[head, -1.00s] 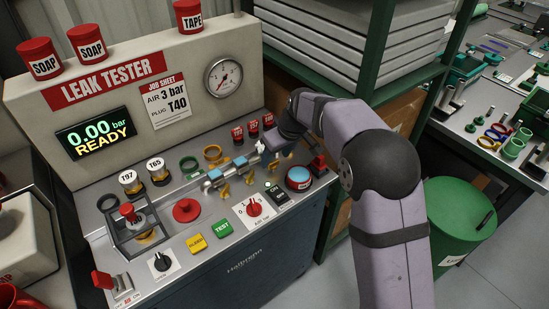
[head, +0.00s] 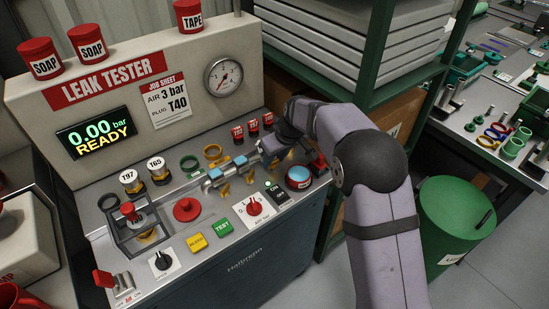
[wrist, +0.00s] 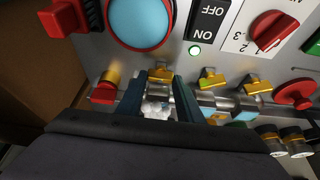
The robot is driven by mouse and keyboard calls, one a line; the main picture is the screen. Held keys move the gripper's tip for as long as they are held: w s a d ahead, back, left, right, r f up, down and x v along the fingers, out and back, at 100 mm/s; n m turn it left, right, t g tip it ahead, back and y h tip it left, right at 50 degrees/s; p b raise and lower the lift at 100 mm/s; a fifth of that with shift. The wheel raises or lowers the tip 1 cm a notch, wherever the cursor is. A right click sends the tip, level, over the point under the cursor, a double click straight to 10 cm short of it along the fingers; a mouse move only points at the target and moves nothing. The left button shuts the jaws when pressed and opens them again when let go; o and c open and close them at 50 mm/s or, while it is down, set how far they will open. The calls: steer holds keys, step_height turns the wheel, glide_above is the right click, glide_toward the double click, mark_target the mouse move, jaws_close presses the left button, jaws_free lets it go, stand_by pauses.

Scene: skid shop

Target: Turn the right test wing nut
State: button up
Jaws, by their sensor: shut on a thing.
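In the head view my gripper (head: 268,154) is at the pipe's right end and covers the nut. The pipe lies under two blue clamp pads (head: 240,161). A brass piece (wrist: 160,75) shows just beyond the fingertips.
The leak tester panel reads 0.00 bar READY (head: 96,136). A blue button (head: 299,177), an on/off switch (head: 278,193) and a red selector knob (head: 254,208) lie close to the gripper. Red-capped plugs (head: 252,127) stand behind. Green shelving (head: 378,60) rises at the right.

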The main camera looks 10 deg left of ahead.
steer(key=shift+m, duration=0.3)
steer(key=shift+s+r+m+t+h+p, duration=0.1)
steer(key=shift+m+t+h+p, duration=0.3)
steer(key=shift+m+p, duration=0.65)
steer(key=shift+a+m+h, duration=0.1)
steer(key=shift+m+h, duration=0.4)
steer(key=shift+m, duration=0.95)
steer(key=o, duration=1.1)
steer(key=shift+b+v, duration=0.5)
steer(key=shift+v, duration=3.1)
steer(key=shift+s, duration=0.1)
